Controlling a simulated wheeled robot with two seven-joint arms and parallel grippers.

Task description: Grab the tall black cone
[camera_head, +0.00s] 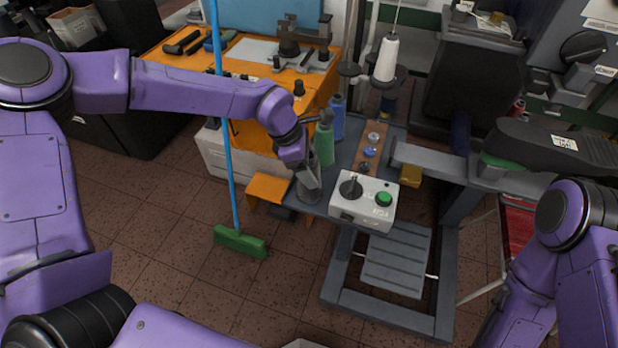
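A dark grey, cone-like thing with a wide round base (311,196) stands at the left edge of the grey machine table; it looks like the black cone. My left gripper (309,180) points down at it from above, with its fingertips at the cone's upper part. The gripper hides much of the cone, and I cannot tell whether the fingers are closed on it. My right arm shows at the lower right, but its gripper is out of view.
A green bottle (324,143) and a blue bottle (338,117) stand close behind my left gripper. A white control box (364,201) with a green button is just right of the cone. A blue-handled broom with a green head (239,241) stands left. An orange workbench (166,68) is behind.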

